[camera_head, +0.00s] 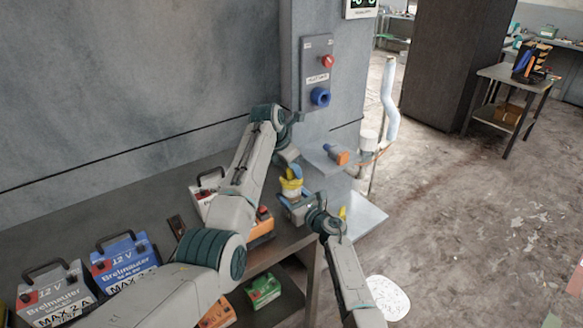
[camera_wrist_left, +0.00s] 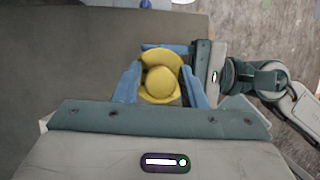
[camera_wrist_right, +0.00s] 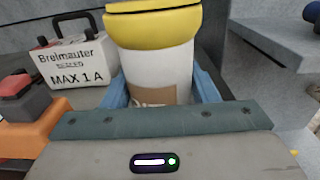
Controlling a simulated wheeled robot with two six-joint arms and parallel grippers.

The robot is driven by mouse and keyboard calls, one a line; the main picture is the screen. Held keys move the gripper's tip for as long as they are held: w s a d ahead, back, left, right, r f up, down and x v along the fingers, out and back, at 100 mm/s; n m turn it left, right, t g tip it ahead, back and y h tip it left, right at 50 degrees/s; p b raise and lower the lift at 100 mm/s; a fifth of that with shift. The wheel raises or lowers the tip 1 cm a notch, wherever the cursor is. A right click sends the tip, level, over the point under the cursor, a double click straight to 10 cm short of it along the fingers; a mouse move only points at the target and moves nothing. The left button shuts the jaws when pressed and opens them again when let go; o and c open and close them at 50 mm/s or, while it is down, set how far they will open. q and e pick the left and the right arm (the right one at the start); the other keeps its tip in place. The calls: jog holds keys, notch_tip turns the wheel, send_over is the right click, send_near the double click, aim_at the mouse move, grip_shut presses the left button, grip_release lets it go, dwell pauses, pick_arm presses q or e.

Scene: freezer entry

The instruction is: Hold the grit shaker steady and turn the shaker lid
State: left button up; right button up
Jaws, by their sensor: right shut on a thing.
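The grit shaker (camera_wrist_right: 158,68) is a white upright cylinder with a brown label and a yellow lid (camera_wrist_right: 152,27). It stands near the right end of the workbench. In the head view its yellow lid (camera_head: 291,187) shows under my left gripper (camera_head: 288,160). My right gripper (camera_head: 291,209) is shut on the shaker's body, one blue finger on each side in the right wrist view. In the left wrist view the round lid (camera_wrist_left: 160,84) with its knob lies between the spread fingers of my open left gripper (camera_wrist_left: 161,85). No left fingers show beside the lid in the right wrist view.
Battery chargers stand along the bench: a blue one (camera_head: 124,262), a grey one (camera_head: 52,290) and a white one (camera_wrist_right: 75,62). An orange device (camera_head: 260,226) sits close by. A wall switch panel (camera_head: 316,75) and a small shelf (camera_head: 322,159) are behind. Open floor lies right.

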pick_arm(q)
jog(key=c, duration=0.6)
jog(key=shift+c, duration=0.2)
jog(key=shift+m, duration=0.3)
jog(key=m+g, duration=0.1)
jog(key=m, duration=0.1)
jog(key=shift+w+a+m+h, duration=0.1)
jog(key=shift+m+h, duration=0.2)
jog(key=shift+m+g, duration=0.8)
jog(key=shift+m, duration=1.6)
jog(key=o, duration=1)
jog(key=shift+r, duration=0.1)
